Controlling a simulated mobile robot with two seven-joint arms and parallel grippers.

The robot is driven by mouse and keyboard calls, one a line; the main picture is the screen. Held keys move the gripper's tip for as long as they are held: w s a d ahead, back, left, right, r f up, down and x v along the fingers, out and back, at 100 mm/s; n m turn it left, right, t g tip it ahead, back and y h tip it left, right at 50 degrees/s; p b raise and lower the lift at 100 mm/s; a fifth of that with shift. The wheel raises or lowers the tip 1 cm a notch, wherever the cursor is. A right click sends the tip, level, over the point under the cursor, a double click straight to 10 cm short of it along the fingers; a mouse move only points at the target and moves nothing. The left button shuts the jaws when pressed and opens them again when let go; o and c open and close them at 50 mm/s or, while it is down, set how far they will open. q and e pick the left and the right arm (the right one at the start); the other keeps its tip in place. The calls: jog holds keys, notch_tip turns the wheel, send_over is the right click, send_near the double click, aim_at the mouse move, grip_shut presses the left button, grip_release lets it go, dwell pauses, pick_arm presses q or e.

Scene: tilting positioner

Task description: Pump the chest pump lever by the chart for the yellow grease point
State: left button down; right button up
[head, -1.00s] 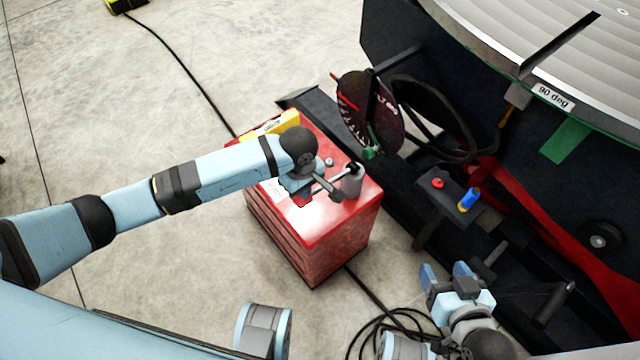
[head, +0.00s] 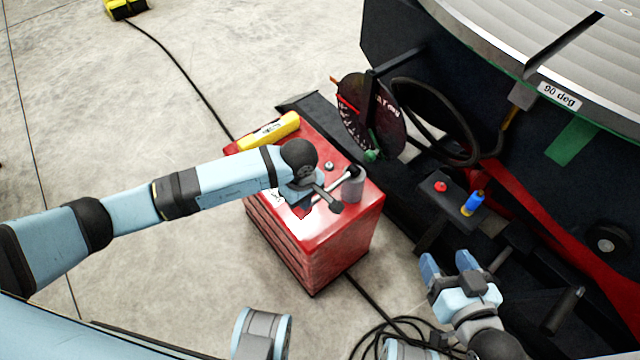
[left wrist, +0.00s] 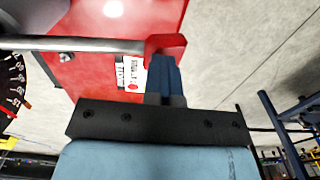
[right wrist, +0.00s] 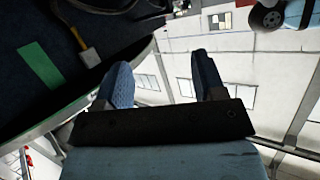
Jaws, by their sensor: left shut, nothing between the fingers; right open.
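The red chest (head: 335,245) stands on the floor at the middle of the head view. On its top a grey cylinder (head: 353,190) carries the metal pump lever (head: 334,187). In the left wrist view the lever rod (left wrist: 85,44) ends in a red grip (left wrist: 166,45). My left gripper (left wrist: 165,78) is shut and empty, its fingertips right at the red grip; contact is unclear. A white label (left wrist: 131,73) with a red dot lies on the chest. My right gripper (head: 449,268) is open and empty, right of the chest. The grease points cannot be made out.
A dark dial (head: 387,132) stands behind the chest. A yellow block (head: 268,131) lies on its back edge. A pedestal bears a red button (head: 440,186) and a blue knob (head: 473,203). The large positioner (head: 500,75) fills the right. Cables lie on the floor.

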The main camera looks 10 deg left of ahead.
pick_arm(q)
notch_tip(320, 180, up, 4)
jog(key=shift+w+d+f+p, duration=0.1)
jog(key=shift+p, duration=1)
jog(key=shift+r, duration=0.4)
notch_tip(320, 180, up, 2)
jog(key=shift+r+p, duration=0.25)
jog(key=shift+p, duration=0.8)
notch_tip(320, 180, up, 7)
jog(key=p, duration=0.4)
pick_arm(e)
jog(key=s+d+f+g+h, duration=0.1)
jog(key=s+d+f+g, duration=0.1)
jog(key=shift+d+f+h, duration=0.1)
jog(key=shift+d+h, duration=0.25)
jog(key=shift+h, duration=0.05)
